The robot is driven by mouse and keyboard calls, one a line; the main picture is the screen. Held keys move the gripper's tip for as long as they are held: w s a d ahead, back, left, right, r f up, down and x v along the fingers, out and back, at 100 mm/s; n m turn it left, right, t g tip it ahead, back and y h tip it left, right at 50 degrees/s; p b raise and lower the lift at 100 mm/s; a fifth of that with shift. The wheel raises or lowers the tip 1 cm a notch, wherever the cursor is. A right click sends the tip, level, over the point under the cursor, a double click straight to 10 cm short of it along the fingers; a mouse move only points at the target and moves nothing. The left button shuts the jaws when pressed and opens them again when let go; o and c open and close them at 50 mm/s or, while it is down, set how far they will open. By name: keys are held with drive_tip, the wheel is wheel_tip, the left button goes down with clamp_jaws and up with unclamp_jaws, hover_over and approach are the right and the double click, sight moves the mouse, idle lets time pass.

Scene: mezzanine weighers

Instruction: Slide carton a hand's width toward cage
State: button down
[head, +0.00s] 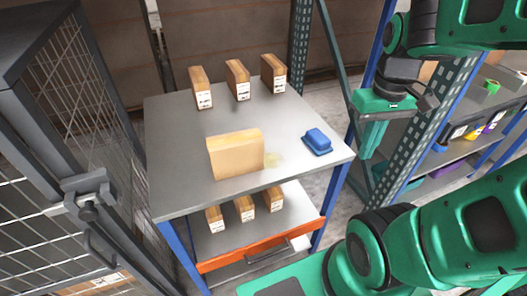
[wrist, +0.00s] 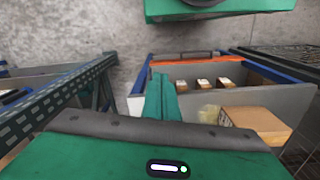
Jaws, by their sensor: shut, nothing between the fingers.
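The carton (head: 235,155), a plain tan box, stands upright near the front middle of the grey table top (head: 180,145). It also shows at the lower right of the wrist view (wrist: 262,122). The cage (head: 95,110), of dark grey frame and wire mesh, stands to the left of the table, with clear table top between its side and the carton. My gripper (head: 368,150) is to the right of the table, apart from the carton. Its green fingers (wrist: 160,95) are together and empty in the wrist view.
A blue object (head: 317,141) lies right of the carton, beside a yellowish patch (head: 275,160). Three labelled boxes (head: 238,80) stand at the back of the table; three more (head: 245,208) stand on the lower shelf. A rack post (head: 400,130) rises near my gripper.

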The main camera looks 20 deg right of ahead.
drive_tip(key=w+a+f+n, duration=0.1)
drive_tip(key=w+a+n, duration=0.4)
drive_tip(key=w+n, duration=0.55)
drive_tip(key=n, duration=1)
hover_over(271, 159)
drive_tip(key=d, duration=0.2)
wheel_tip(271, 159, down, 3)
drive_tip(key=shift+m, duration=0.25)
wheel_tip(271, 159, down, 10)
drive_tip(key=shift+s+r, duration=0.15)
drive_tip(key=shift+a+f, duration=0.2)
drive_tip(key=shift+a, duration=1.8)
